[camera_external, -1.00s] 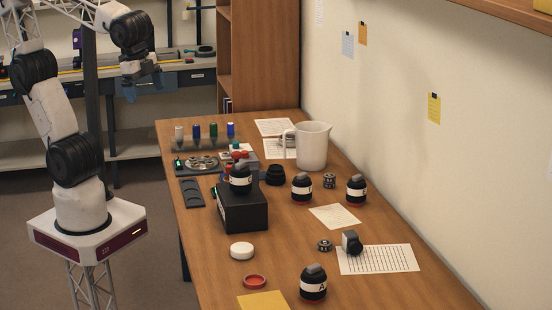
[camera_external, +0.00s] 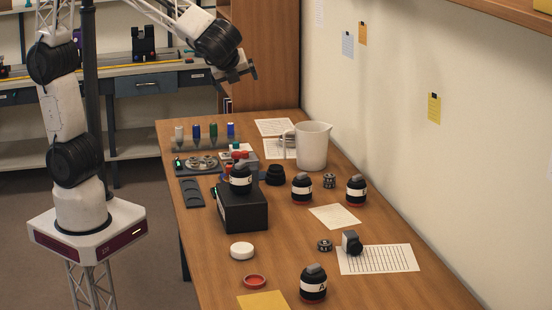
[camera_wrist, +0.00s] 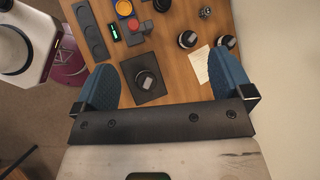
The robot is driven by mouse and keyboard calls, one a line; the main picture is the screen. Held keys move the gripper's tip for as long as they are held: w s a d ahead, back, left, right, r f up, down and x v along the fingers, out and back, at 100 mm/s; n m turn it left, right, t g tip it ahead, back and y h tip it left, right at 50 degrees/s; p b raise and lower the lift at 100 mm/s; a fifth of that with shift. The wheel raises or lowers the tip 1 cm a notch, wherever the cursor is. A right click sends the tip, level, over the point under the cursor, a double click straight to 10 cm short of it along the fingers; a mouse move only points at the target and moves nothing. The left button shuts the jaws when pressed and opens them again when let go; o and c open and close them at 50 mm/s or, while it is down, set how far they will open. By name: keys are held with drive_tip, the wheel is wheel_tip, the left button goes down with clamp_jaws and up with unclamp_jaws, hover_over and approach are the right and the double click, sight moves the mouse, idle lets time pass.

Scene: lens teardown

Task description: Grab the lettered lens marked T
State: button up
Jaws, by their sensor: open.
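Several black lenses with white lettered bands stand on the wooden table. One lens (camera_external: 240,179) sits on a black box (camera_external: 243,212). Two more, a middle lens (camera_external: 302,188) and a right lens (camera_external: 356,190), stand right of it. A front lens (camera_external: 313,284) has a band that reads A. The other letters are too small to read surely, so I cannot tell which is T. My gripper (camera_external: 242,74) is high above the table's back left, apart from everything. In the wrist view its blue fingers (camera_wrist: 166,84) are wide apart and empty, with the boxed lens (camera_wrist: 146,81) far below.
A white pitcher (camera_external: 313,148) stands at the back. A row of coloured bottles (camera_external: 213,131) and a dark tray (camera_external: 191,192) lie at the left. A white puck (camera_external: 242,250), a red ring (camera_external: 254,282) and a small black block (camera_external: 351,243) lie in front. Bare wood lies between them.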

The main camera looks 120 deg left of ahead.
drive_tip(key=w+a+f+m+g+y, duration=0.15)
drive_tip(key=w+a+m+y, duration=0.35)
drive_tip(key=w+a, duration=0.65)
approach(300, 182)
drive_tip(key=x, duration=0.4)
drive_tip(key=shift+a, duration=0.25)
drive_tip(key=shift+x, duration=1.3)
drive_tip(key=shift+s, duration=0.1)
drive_tip(key=shift+x, duration=2.65)
drive_tip(key=c, duration=1.4)
